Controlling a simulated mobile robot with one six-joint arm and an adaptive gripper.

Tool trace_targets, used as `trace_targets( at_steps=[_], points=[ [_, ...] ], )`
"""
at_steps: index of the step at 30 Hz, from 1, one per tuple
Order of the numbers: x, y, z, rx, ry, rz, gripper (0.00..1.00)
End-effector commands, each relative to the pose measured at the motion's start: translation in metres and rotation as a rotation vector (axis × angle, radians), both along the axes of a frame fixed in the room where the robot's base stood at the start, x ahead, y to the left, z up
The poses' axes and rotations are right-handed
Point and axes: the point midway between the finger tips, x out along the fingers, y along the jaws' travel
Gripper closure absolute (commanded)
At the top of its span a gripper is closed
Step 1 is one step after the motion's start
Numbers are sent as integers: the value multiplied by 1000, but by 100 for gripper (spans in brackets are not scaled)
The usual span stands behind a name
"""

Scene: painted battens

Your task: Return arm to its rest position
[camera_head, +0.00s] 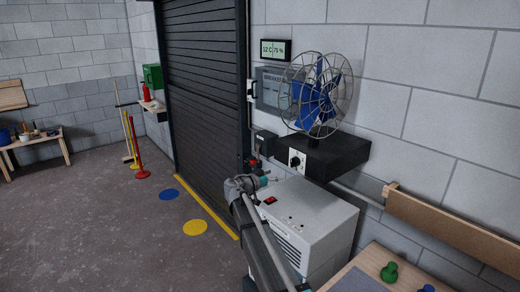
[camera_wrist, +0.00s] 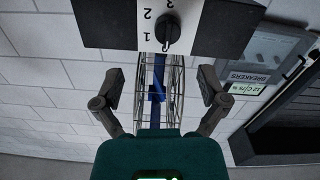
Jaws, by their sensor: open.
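My gripper (camera_head: 272,179) is at the end of my raised arm, just above the grey cabinet and left of and below the fan's dial. In the wrist view my gripper (camera_wrist: 160,80) has its two dark fingers spread wide apart, with nothing held between them. The picture there is turned over. A white panel with a black rotary dial (camera_wrist: 168,30) and the numbers 1, 2 and 3 lies ahead of the fingertips, apart from them. The dial (camera_head: 295,161) also shows in the head view. The fan's wire cage (camera_wrist: 140,82) shows between the fingers.
A blue-bladed fan (camera_head: 318,92) stands on a black wall box (camera_head: 340,155). The grey cabinet (camera_head: 315,220) with a red switch is close below my gripper. A dark roller shutter (camera_head: 205,95) is to the left. A workbench edge is at bottom right. Open floor lies left.

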Motion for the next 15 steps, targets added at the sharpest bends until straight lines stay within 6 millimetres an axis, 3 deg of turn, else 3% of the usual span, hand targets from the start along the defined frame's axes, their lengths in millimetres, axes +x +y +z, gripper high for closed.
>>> trace_targets(
  at_steps=[8, 15],
  points=[
    [-55, -49, -43, 100, 227, -63, 7],
    [-127, -88, -99, 254, 541, -70, 7]
  ],
)
